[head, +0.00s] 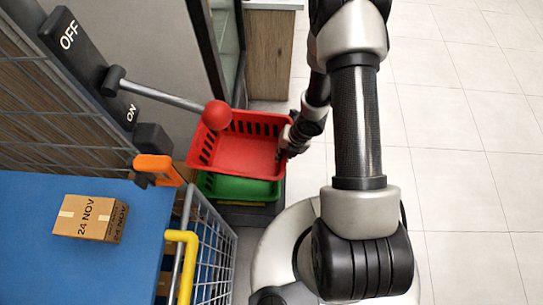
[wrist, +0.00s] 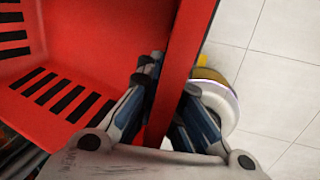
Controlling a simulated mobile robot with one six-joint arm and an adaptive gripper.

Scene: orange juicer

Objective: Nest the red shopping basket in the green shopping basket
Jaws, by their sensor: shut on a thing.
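The red shopping basket (head: 236,157) is held above the green shopping basket (head: 232,188) in the head view. It looks slightly tilted and covers most of the green one, whose front part shows below it. I cannot tell whether the two touch. My gripper (head: 287,147) is at the red basket's right side. In the wrist view, the fingers of my gripper (wrist: 172,95) straddle the rim of the red basket (wrist: 100,60), one inside and one outside, shut on it. The green basket does not show clearly in the wrist view.
A lever with a red ball knob (head: 216,115) reaches over the red basket's left corner. A blue table (head: 60,250) with a cardboard box (head: 90,218) and a wire cart (head: 212,255) stand at the left. Tiled floor (head: 470,130) is clear at the right.

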